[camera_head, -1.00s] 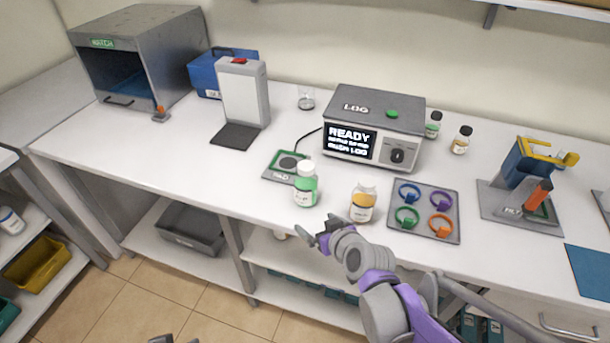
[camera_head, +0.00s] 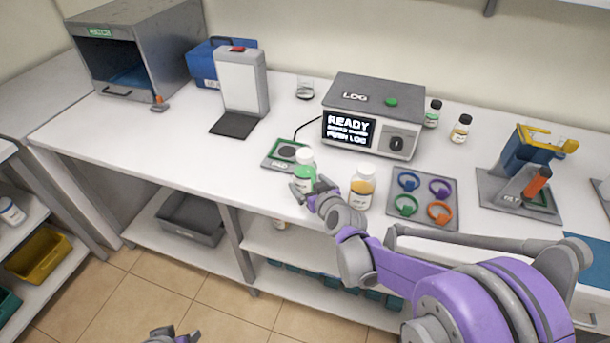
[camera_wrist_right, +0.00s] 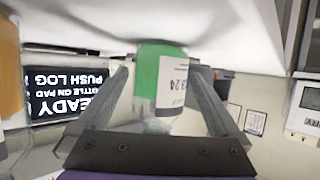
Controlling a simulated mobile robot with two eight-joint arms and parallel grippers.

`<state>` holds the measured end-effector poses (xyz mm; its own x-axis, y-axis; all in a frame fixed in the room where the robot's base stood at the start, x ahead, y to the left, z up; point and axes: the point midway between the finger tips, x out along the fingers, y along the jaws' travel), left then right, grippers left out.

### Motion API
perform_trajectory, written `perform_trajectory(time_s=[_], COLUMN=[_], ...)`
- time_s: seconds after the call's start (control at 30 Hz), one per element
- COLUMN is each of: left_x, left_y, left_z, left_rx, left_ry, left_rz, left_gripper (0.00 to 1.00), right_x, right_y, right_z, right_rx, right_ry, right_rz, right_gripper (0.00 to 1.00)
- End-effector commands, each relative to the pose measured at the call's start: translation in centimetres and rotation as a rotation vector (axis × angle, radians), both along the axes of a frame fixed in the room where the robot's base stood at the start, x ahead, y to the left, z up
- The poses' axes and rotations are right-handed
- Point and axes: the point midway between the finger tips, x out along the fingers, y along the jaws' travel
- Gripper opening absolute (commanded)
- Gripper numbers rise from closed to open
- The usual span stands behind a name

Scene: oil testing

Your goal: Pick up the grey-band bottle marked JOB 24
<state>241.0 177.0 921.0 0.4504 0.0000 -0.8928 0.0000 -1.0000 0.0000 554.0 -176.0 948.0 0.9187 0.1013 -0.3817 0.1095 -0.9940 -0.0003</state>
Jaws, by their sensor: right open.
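A white-capped bottle with green liquid (camera_head: 305,165) stands at the table's front, just before the pad.
A bottle of amber liquid (camera_head: 362,187) stands close to the right of my right gripper. Behind are the pad (camera_head: 272,155) and the LOG box (camera_head: 370,115) with a READY screen. A ring tray (camera_head: 423,216) lies to the right. The table's left front is clear.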

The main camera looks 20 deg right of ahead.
Motion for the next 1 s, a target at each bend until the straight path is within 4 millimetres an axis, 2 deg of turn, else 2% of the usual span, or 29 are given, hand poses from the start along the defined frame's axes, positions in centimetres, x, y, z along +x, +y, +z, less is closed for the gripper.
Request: perform_trajectory(time_s=[0.2, 0.5, 1.0], left_x=[0.0, 0.0, 0.0], left_y=[0.0, 0.0, 0.0], left_z=[0.0, 0.0, 0.0], left_rx=[0.000, 0.000, 0.000], left_ry=[0.000, 0.000, 0.000], left_rz=[0.000, 0.000, 0.000], left_gripper=[0.50, 0.50, 0.50], right_x=[2.5, 2.8, 2.7], right_y=[0.3, 0.3, 0.3], right_z=[-1.1, -1.3, -1.3], right_rx=[0.000, -0.001, 0.000], right_ry=[0.000, 0.000, 0.000], right_rz=[0.000, 0.000, 0.000], right_gripper=[1.00, 0.98, 0.08])
